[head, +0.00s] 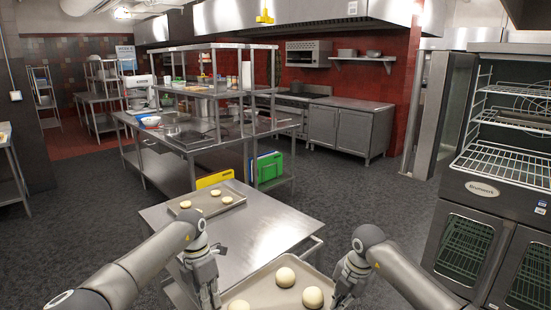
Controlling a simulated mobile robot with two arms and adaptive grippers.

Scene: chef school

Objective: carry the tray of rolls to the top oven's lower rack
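A metal tray (262,286) with pale round rolls (285,277) is at the bottom of the head view, level, its near part cut off by the frame. My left gripper (212,296) is at its left edge and my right gripper (343,294) is at its right edge. Both appear shut on the tray's rim, though the fingertips are partly hidden. The top oven (510,130) at the right is open. Its lower rack (505,164) is a bare wire shelf, with an upper rack (512,121) above it.
A steel table (262,222) stands ahead, with a second tray of rolls (236,193) on it. The open oven door (430,115) stands left of the oven. The lower oven (470,245) is closed. Grey floor (385,200) is clear between table and ovens.

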